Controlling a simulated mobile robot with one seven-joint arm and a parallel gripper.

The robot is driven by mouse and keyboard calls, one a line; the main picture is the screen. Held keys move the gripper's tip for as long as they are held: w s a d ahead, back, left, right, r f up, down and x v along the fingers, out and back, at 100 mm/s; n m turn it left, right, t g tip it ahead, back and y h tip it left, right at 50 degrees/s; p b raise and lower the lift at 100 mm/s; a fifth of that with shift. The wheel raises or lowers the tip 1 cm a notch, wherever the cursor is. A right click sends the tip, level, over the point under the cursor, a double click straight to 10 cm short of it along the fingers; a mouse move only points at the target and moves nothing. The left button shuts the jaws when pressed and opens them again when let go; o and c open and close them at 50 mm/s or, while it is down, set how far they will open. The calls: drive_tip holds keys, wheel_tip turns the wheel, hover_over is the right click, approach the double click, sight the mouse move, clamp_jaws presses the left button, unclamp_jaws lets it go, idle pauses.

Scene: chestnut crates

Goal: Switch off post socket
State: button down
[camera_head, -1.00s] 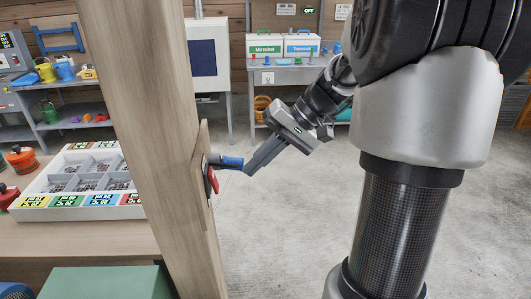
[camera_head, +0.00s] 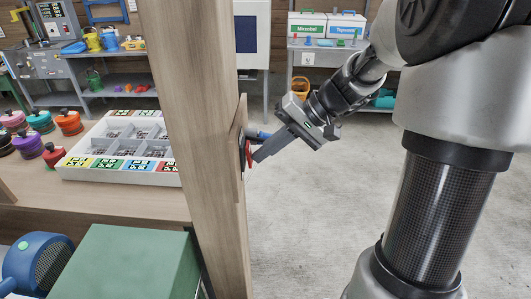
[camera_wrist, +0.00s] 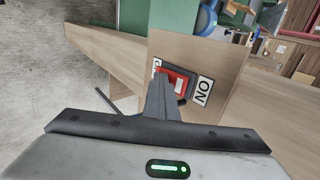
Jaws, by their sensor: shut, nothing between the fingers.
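A white compartment tray (camera_head: 120,175) and several colored lidded pots (camera_head: 68,122) stand on the bench left of the post. A green box (camera_head: 125,262) is low in front. Shelves line the back wall. The floor (camera_head: 310,210) right of the post is clear.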

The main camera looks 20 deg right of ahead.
drive_tip(key=shift+a+f+y, duration=0.1)
drive_tip(key=shift+f+y, duration=0.2)
drive_tip(key=shift+y, duration=0.1)
drive_tip(key=shift+a+r, duration=0.1)
drive_tip(key=shift+r, duration=0.05)
drive_tip(key=shift+w+r+p, duration=0.1)
drive_tip(key=shift+r+p, duration=0.45)
drive_tip(key=shift+r, duration=0.35)
